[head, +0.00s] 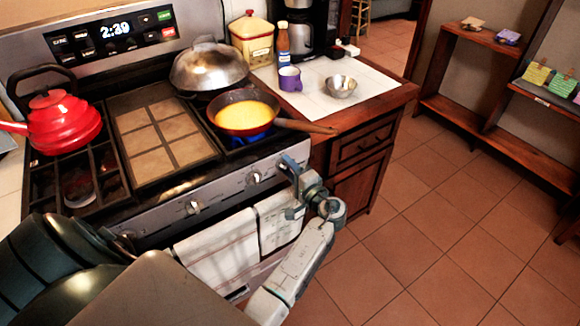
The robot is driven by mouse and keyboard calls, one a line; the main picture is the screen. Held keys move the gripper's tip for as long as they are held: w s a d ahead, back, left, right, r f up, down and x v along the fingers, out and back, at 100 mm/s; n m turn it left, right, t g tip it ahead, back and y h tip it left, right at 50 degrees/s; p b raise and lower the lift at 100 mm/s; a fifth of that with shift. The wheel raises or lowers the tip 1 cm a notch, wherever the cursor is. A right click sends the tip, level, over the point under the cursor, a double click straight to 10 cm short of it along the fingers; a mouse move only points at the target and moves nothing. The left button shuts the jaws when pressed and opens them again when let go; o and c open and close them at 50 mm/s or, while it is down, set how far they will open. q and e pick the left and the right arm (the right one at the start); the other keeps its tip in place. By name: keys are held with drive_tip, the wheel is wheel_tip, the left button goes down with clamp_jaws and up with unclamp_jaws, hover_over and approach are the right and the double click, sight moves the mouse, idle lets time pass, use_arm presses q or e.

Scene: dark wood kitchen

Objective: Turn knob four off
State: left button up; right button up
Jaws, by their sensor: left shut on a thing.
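The stove's front panel (222,192) carries a row of knobs. One knob (193,207) is near the middle and another knob (254,177) is to its right. My left gripper (287,167) is at the right end of this panel, shut on the rightmost knob, which its fingers mostly hide. How far that knob is turned cannot be seen. A blue flame (246,138) burns under the frying pan (243,112) on the front right burner. My right gripper is not in view.
The pan's wooden handle (306,126) sticks out to the right above my left gripper. Towels (218,250) hang on the oven front below. A red kettle (63,122) and a domed lid (208,67) stand on the stove. Tiled floor (425,225) at the right is clear.

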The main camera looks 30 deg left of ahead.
use_arm(q)
drive_tip(key=shift+a+m+p, duration=0.1)
drive_tip(key=shift+m+p, duration=2.35)
drive_tip(key=shift+m, duration=2.25)
drive_tip(key=shift+f, duration=0.1)
drive_tip(key=o, duration=0.9)
drive_tip(key=shift+o, duration=0.4)
drive_tip(key=shift+f, duration=0.1)
